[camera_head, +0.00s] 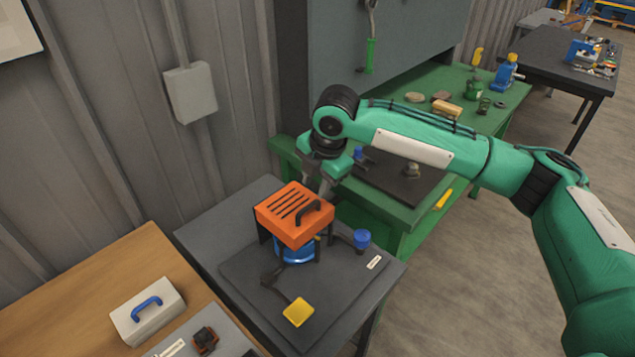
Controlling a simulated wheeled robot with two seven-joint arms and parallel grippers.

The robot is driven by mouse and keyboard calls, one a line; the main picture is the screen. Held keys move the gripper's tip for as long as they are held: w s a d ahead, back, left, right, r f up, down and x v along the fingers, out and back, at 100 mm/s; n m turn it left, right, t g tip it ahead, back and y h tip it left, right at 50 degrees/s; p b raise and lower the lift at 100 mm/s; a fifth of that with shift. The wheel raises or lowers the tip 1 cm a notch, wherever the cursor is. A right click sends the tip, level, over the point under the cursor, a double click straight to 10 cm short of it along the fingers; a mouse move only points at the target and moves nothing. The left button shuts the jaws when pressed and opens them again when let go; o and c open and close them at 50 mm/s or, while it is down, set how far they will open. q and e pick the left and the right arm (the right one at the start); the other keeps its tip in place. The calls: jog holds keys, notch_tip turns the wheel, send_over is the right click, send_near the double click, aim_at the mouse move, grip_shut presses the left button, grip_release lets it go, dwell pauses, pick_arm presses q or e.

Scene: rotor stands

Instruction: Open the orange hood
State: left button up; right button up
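The orange hood (285,208) is a slotted box with a dark handle (308,212) on its right side. It sits level on top of a stand, over a blue round part (296,252), on the dark table. My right gripper (325,188) comes from the upper right and points down just behind the hood's right rear edge, close to the handle. Its fingers look apart, but their tips are partly hidden at the hood, and I cannot tell whether they touch it. My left gripper is not in view.
On the dark table (220,235) are a yellow pad (298,312) on a dark arm and a blue knob (362,238). A wooden table (75,290) at lower left holds a white box with a blue handle (146,308). A green workbench (395,215) stands behind.

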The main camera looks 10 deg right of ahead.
aim_at(309, 207)
jog(key=b+x, duration=0.3)
jog(key=x, duration=0.1)
jog(key=shift+x, duration=2)
grip_shut()
